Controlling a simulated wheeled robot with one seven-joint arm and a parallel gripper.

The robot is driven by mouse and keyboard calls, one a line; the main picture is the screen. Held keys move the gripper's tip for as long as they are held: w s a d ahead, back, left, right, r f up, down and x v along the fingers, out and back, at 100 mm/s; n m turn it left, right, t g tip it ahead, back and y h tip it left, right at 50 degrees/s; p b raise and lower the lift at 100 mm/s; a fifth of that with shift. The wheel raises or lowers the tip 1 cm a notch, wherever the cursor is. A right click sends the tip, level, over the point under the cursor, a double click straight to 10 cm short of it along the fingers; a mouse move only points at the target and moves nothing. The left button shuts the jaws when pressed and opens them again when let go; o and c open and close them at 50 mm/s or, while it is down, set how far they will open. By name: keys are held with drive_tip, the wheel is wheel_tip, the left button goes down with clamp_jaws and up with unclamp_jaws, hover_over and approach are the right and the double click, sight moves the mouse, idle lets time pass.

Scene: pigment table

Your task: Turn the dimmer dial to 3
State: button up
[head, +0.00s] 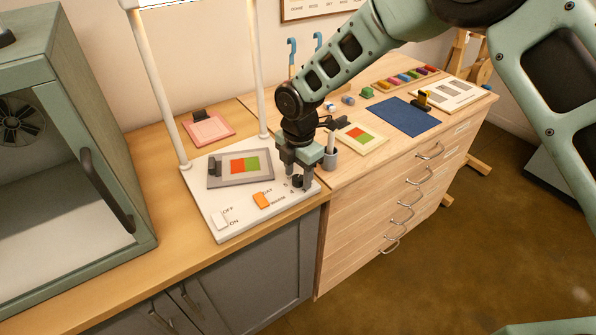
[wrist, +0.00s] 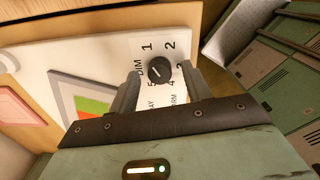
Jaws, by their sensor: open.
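The dimmer dial (wrist: 158,72) is a round black knob with a pale pointer mark, on a white panel in the wrist view. Printed numbers ring it, with 1 and 2 on its far side and DIM at its left. I cannot tell for sure which number the mark points to. My gripper (wrist: 157,80) is open, with one finger at each side of the dial; I cannot tell if they touch it. In the head view my gripper (head: 299,180) points down over the right front corner of the white lamp base (head: 218,190) and mostly hides the dial.
The base also bears a white OFF/ON switch (head: 220,217), an orange DAY/WARM switch (head: 262,200) and a grey-framed colour card (head: 215,181). Lamp posts (head: 262,100) rise behind. A green cabinet (head: 65,75) is at left.

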drive_tip(key=shift+f, duration=0.3)
drive_tip(key=c, duration=1)
